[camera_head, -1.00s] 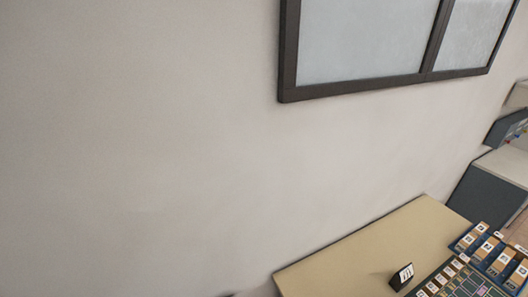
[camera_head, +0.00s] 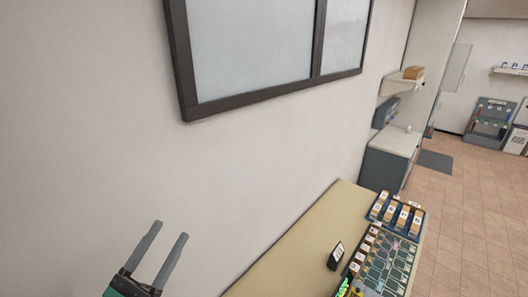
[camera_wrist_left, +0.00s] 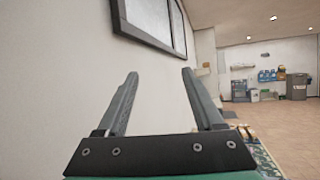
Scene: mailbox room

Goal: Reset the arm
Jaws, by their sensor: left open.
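My left gripper (camera_head: 165,250) shows at the lower left of the head view, its two grey fingers pointing up and apart. It is open and empty, in front of the bare wall and to the left of the table. In the left wrist view the same gripper (camera_wrist_left: 158,80) has its fingers spread with nothing between them. My right gripper is in neither view.
A tan table (camera_head: 300,240) stands along the wall. It holds a small black sign (camera_head: 335,256), a sectioned tray (camera_head: 385,265) and a blue tray of boxes (camera_head: 412,231). A dark-framed window (camera_head: 255,55) is above. Open tiled floor (camera_head: 470,220) lies to the right.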

